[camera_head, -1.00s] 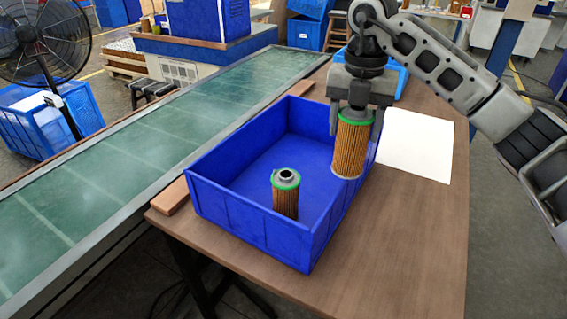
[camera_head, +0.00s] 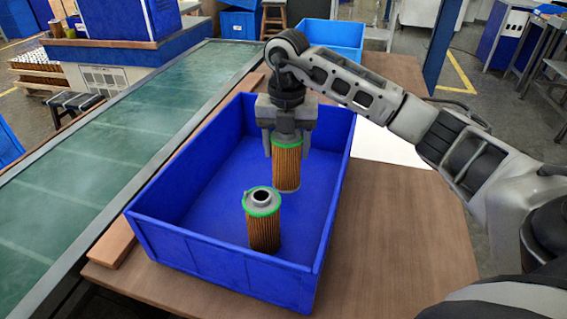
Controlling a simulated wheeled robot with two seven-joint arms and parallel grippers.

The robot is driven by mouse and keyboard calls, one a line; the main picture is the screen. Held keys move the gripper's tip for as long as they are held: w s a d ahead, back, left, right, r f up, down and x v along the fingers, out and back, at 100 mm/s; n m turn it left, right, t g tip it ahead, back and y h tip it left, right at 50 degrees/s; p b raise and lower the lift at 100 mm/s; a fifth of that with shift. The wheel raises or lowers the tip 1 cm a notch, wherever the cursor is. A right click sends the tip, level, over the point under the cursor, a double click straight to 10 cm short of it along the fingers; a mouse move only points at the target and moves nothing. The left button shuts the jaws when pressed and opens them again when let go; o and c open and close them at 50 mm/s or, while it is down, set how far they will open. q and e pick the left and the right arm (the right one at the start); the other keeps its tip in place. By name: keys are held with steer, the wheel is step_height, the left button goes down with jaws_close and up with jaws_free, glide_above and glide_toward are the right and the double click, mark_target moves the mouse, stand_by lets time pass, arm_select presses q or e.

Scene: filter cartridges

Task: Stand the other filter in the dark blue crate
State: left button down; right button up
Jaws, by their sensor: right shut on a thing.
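The dark blue crate (camera_head: 222,257) stands on the brown table. One filter (camera_head: 263,228), with pleated orange-brown sides and a grey top with a green ring, stands upright inside near the crate's front wall. My right gripper (camera_head: 287,148) points down over the crate, shut on the other filter (camera_head: 287,170) by its top end. That filter is upright, inside the crate's outline and behind the standing one. Whether its lower end touches the crate floor I cannot tell. My left gripper is not in view.
A green conveyor (camera_head: 95,165) runs along the left, with a wooden strip (camera_head: 112,243) between it and the crate. A white sheet (camera_head: 390,145) lies right of the crate, partly behind my arm. A lighter blue bin (camera_head: 330,38) is at the back. The table's right front is clear.

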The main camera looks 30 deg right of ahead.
mark_target(286, 161)
steer(key=shift+f, duration=2)
steer(key=shift+f, duration=0.15)
steer(key=o, duration=1)
steer(key=shift+o, duration=0.2)
step_height(286, 161, up, 12)
steer(key=shift+r, duration=0.2)
